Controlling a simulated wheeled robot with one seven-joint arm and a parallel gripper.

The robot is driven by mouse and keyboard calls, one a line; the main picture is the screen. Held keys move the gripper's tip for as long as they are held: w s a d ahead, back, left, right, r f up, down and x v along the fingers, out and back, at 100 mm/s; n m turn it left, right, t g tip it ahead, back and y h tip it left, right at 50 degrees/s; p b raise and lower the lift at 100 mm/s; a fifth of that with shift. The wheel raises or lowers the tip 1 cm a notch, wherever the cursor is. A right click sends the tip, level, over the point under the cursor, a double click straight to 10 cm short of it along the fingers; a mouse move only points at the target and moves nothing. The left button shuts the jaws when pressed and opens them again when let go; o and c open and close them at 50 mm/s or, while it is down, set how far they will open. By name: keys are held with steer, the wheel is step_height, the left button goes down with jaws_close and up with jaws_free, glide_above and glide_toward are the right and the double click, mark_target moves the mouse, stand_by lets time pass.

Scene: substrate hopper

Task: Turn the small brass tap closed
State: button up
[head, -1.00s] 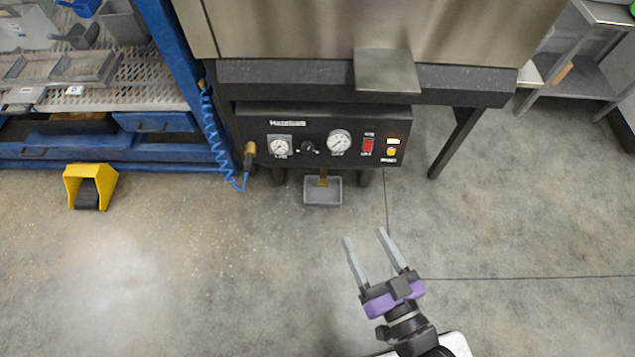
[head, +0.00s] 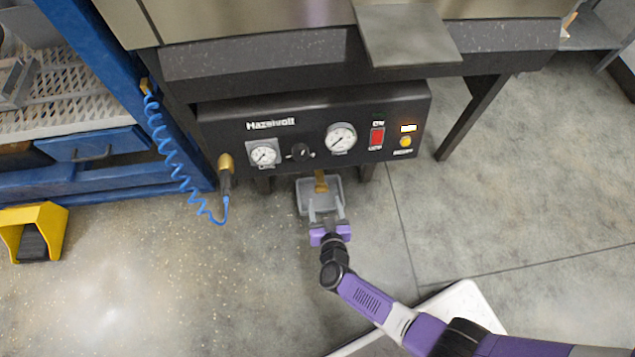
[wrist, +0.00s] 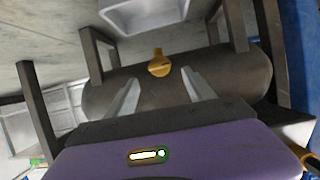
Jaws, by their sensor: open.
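The small brass tap (head: 321,183) hangs below the black gauge panel, above a small grey tray (head: 302,200). In the wrist view the tap (wrist: 159,67) sticks out from a dark rounded tank (wrist: 235,83), near the middle of the picture. My gripper (head: 325,201) is open and empty, low in front of the panel with its fingers pointing towards the tap. In the wrist view the two fingers (wrist: 160,77) stand on either side of the tap's line, apart from it. The tap's far side is hidden.
The black panel (head: 300,130) carries gauges, a knob and a red switch. A brass fitting with a blue coiled hose (head: 175,150) hangs at its left. Dark legs stand near the tap. A yellow pedal guard (head: 45,225) is on the floor at left; open floor surrounds my arm.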

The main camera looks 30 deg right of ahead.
mark_target(322, 189)
steer(key=b+x, duration=0.4)
steer(key=x, duration=0.2)
steer(key=shift+w+f, duration=0.15)
steer(key=shift+f, duration=0.1)
steer(key=shift+w+d+f+b, duration=0.1)
steer(key=shift+w+d+b, duration=0.15)
steer(key=shift+w+b, duration=0.4)
